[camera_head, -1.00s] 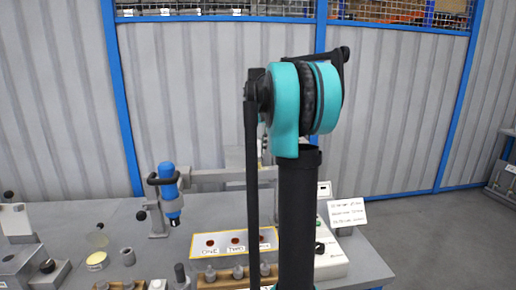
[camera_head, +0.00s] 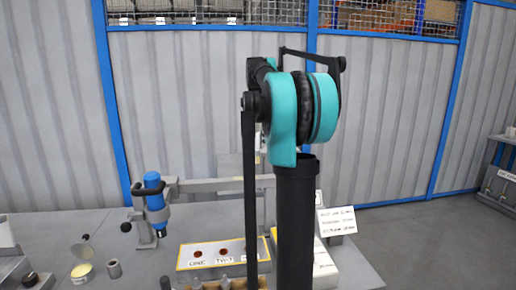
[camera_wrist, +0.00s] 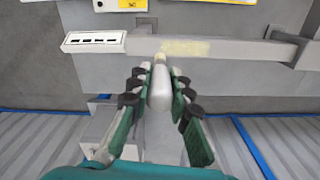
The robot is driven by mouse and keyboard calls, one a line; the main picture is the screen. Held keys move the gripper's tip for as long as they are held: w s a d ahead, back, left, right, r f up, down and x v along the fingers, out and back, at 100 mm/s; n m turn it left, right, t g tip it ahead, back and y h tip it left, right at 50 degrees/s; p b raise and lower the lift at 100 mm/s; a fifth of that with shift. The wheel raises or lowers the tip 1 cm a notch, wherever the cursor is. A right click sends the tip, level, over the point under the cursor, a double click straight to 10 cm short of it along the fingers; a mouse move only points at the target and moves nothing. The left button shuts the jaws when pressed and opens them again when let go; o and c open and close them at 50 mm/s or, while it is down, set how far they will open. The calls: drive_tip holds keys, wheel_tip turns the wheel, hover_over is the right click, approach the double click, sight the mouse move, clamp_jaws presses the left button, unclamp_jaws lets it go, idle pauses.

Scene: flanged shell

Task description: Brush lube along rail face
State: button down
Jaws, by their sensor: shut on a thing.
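My gripper (camera_wrist: 160,76) is shut on a brush (camera_wrist: 159,92) with a pale grey handle, in the wrist view. The brush's tip is at the near edge of the grey rail (camera_wrist: 232,52). A pale yellow smear lies on the rail just right of the tip. I cannot tell whether the tip touches the rail. In the head view, the rail (camera_head: 205,185) runs behind my arm, which hides part of it, and the gripper and brush are hidden. An open tin with yellow contents (camera_head: 82,272) stands at the lower left.
A blue tool (camera_head: 154,192) stands at the rail's left end. A yellow-edged panel (camera_head: 188,262) with red discs lies in front of the rail, with several small bottles before it. A white sign (camera_head: 337,221) stands at the right. Bare bench (camera_head: 60,222) shows at the left.

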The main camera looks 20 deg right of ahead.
drive_tip(key=shift+r, duration=1.1)
